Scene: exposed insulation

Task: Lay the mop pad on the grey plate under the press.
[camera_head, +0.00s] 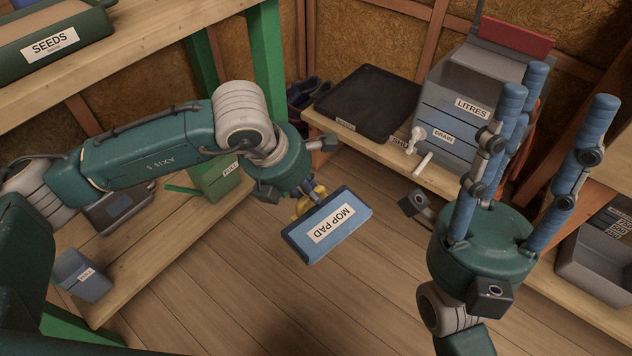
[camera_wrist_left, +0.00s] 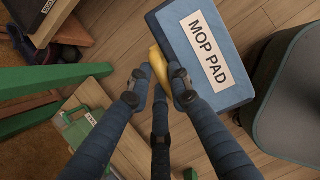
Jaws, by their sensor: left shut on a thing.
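The mop pad (camera_head: 333,241) is a blue block with a white label, held tilted above the floor near the middle of the head view. My left gripper (camera_head: 312,193) is shut on its yellow part. In the left wrist view the fingers (camera_wrist_left: 158,78) close around that yellow part at the edge of the mop pad (camera_wrist_left: 225,88). My right gripper (camera_head: 553,98) is raised at the right with its blue fingers spread, empty.
A grey-blue tank (camera_head: 458,112) labelled LITRES, with a white tap, stands on a low wooden shelf beside a black tray (camera_head: 368,102). A green container (camera_head: 215,178) and a small blue bin (camera_head: 82,277) are at the left. A grey bin (camera_head: 598,262) is at the right.

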